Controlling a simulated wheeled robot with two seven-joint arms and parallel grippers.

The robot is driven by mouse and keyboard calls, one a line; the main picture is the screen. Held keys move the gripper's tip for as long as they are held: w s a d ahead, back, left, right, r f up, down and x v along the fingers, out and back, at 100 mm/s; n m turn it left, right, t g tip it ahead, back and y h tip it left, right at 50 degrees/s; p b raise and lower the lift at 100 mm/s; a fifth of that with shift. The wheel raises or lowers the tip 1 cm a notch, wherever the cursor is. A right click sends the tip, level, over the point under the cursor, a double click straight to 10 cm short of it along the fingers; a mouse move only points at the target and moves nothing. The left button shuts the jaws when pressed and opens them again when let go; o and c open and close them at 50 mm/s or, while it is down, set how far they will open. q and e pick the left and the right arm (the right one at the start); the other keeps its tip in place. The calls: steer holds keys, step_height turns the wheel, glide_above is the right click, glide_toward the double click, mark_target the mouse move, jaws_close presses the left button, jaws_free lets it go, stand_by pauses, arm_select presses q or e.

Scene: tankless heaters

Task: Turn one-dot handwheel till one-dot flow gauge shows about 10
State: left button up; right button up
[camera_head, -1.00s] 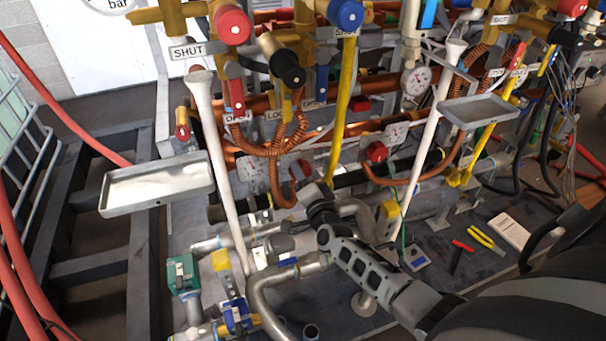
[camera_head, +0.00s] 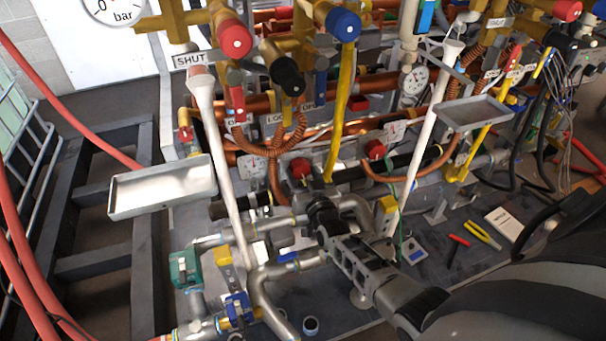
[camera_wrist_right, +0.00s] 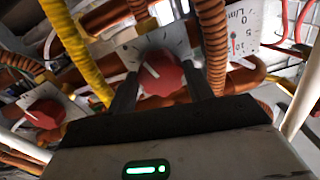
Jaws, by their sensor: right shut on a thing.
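A red handwheel (camera_wrist_right: 160,73) with a pale pointer line sits in front of a white dial plate (camera_wrist_right: 172,38) in the right wrist view. My right gripper (camera_wrist_right: 165,84) is shut on it, one dark finger on each side. In the head view the red handwheel (camera_head: 301,168) is just beyond the tips of my right gripper (camera_head: 312,194). A white flow gauge (camera_wrist_right: 243,28) marked L/min stands beside it, with a small red mark near the lower numerals; the exact reading is too small to tell. It also shows in the head view (camera_head: 252,165). I cannot make out dots. My left gripper is out of view.
A second red handwheel (camera_wrist_right: 45,113) is to the left in the wrist view and to the right in the head view (camera_head: 376,149). Orange corrugated hoses (camera_wrist_right: 211,40), a yellow pipe (camera_wrist_right: 83,55) and a white pipe (camera_head: 222,160) crowd the area. A grey tray (camera_head: 162,187) juts out at left.

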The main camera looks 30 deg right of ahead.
steer(key=n, duration=0.5)
steer(key=shift+f+n, duration=0.1)
steer(key=shift+n, duration=0.2)
stand_by(0.4)
steer(key=o, duration=0.7)
steer(key=shift+s, duration=0.1)
steer(key=p+v, duration=0.2)
steer(key=v, duration=1.3)
steer(key=shift+s+a, duration=0.2)
steer(key=shift+s, duration=0.2)
